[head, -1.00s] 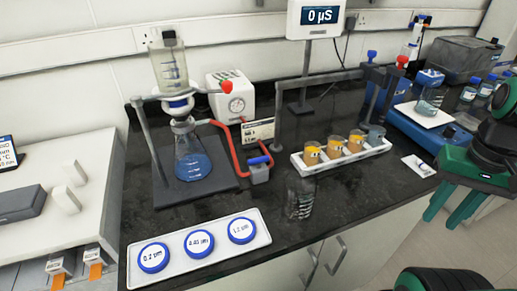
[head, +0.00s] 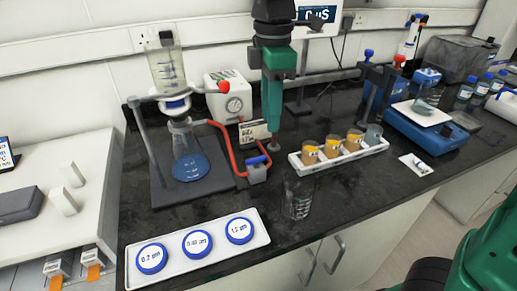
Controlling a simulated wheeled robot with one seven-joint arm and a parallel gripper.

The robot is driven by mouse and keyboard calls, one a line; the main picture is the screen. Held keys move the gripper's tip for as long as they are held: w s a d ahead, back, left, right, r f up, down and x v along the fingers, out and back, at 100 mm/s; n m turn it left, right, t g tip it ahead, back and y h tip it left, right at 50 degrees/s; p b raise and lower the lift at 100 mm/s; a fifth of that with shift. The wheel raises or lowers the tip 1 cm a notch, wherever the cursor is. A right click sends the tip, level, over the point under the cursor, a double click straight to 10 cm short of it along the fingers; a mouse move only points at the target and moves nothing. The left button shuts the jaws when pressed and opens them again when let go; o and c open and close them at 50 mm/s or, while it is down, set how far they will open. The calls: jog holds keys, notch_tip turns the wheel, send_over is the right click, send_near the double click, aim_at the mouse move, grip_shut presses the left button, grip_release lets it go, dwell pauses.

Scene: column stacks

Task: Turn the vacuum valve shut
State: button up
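The vacuum valve (head: 257,174) is a small grey block with a blue handle on top, on the dark bench right of the filter stand. The handle lies across the block, tilted slightly up to the right. A red tube (head: 233,150) runs from the flask side down to the valve. My gripper (head: 271,118) points down, green, just above and right of the valve in the picture, apart from it. I see its fingers edge-on, so I cannot tell how far apart they are. It holds nothing visible.
The filter flask (head: 188,165) with blue liquid stands left of the valve. A white pump with a gauge (head: 229,105) and a label card (head: 254,132) stand behind. A white rack (head: 345,155) of sample cups and a clear beaker (head: 297,200) are right. A filter tray (head: 262,236) lies in front.

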aim_at(257, 157)
jog(key=shift+n, duration=0.8)
jog(key=a+f, duration=0.1)
jog(key=f, duration=0.2)
jog(key=a+f, duration=0.1)
jog(key=f, duration=0.3)
jog(key=a+f, duration=0.1)
jog(key=f, duration=0.2)
jog(key=shift+s+f, duration=0.15)
jog(key=shift+f, duration=0.05)
jog(key=shift+c, duration=0.3)
jog(key=shift+r, duration=0.1)
grip_shut()
